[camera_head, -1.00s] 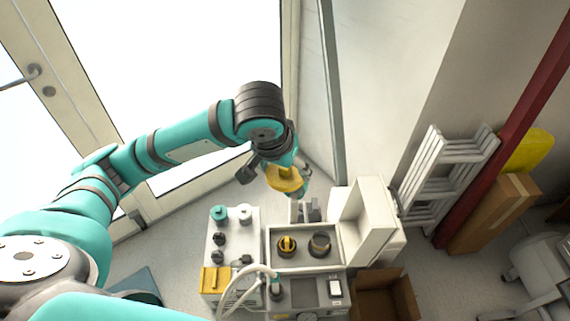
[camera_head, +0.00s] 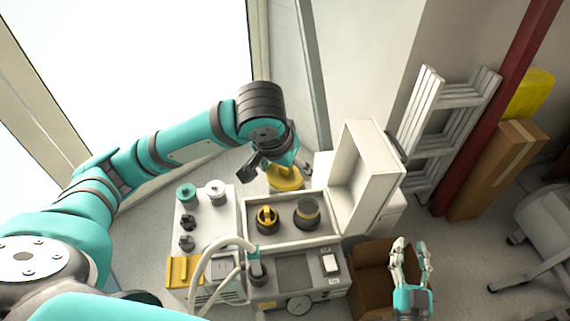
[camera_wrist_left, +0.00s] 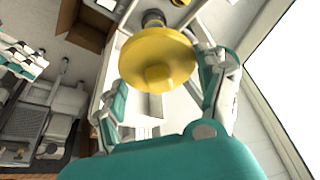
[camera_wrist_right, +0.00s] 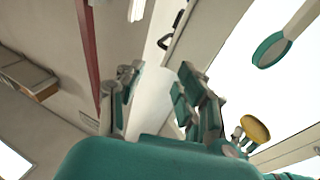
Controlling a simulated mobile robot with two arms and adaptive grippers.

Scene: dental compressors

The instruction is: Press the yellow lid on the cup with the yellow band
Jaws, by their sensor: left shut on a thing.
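The yellow lid (camera_head: 285,177), a round disc with a raised knob, is held by my left gripper (camera_head: 272,170), just behind the open white box. In the left wrist view, the lid (camera_wrist_left: 157,62) sits between the fingers. My right gripper (camera_head: 410,248) is open and empty above the cardboard box at the right. The right wrist view shows its fingers apart.
The white box (camera_head: 243,222) has its hinged cover (camera_head: 366,170) raised at the right. At left, a white unit (camera_head: 203,240) carries several knobs. A pale hose (camera_head: 222,247) arches in front. An open cardboard box (camera_head: 370,290) and a stepladder (camera_head: 445,120) are at right.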

